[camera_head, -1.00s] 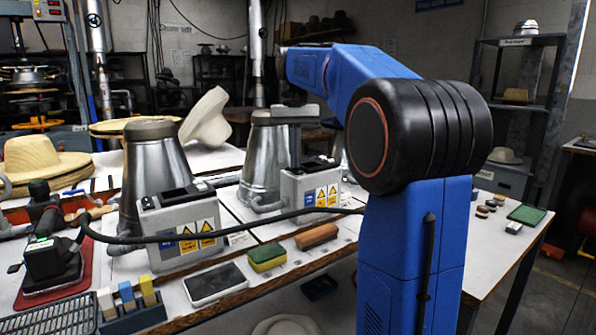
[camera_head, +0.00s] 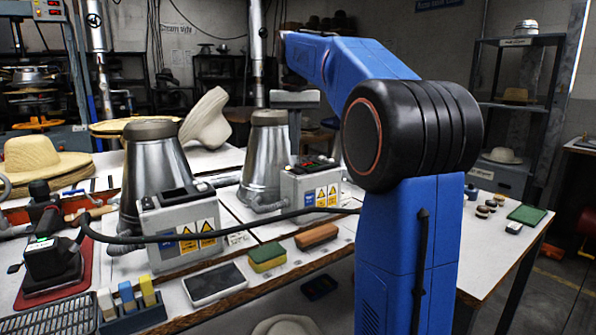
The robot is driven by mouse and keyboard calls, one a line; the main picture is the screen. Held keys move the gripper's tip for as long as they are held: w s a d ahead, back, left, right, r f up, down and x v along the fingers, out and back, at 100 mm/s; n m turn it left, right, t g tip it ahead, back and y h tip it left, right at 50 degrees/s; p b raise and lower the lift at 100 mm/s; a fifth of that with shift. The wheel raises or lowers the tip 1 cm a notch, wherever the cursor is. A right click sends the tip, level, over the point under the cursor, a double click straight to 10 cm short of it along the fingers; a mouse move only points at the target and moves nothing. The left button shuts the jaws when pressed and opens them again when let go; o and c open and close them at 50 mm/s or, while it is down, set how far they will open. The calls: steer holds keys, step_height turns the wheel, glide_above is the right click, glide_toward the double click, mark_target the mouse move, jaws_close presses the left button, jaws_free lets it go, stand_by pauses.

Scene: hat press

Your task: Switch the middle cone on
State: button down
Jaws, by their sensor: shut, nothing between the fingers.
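The middle cone (camera_head: 264,158) is a steel truncated cone on the bench, left of my arm. Its grey control box (camera_head: 311,188) with yellow warning labels stands at its right front. A small red spot shows on the box's dark top (camera_head: 322,161). My gripper (camera_head: 294,154) points down above the rear left of this box, its fingers close together and empty. I cannot tell whether the fingertips touch the box. Another steel cone (camera_head: 153,180) with its own box (camera_head: 180,222) stands to the left. My arm hides the bench right of the middle box.
A black cable (camera_head: 250,221) runs across the front of the boxes. A sponge (camera_head: 267,256), a brush (camera_head: 316,236), a dark tablet (camera_head: 214,283) and an iron (camera_head: 52,260) lie along the front. Straw hats (camera_head: 45,160) sit at left.

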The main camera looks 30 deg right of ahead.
steer(key=shift+r, duration=1.45)
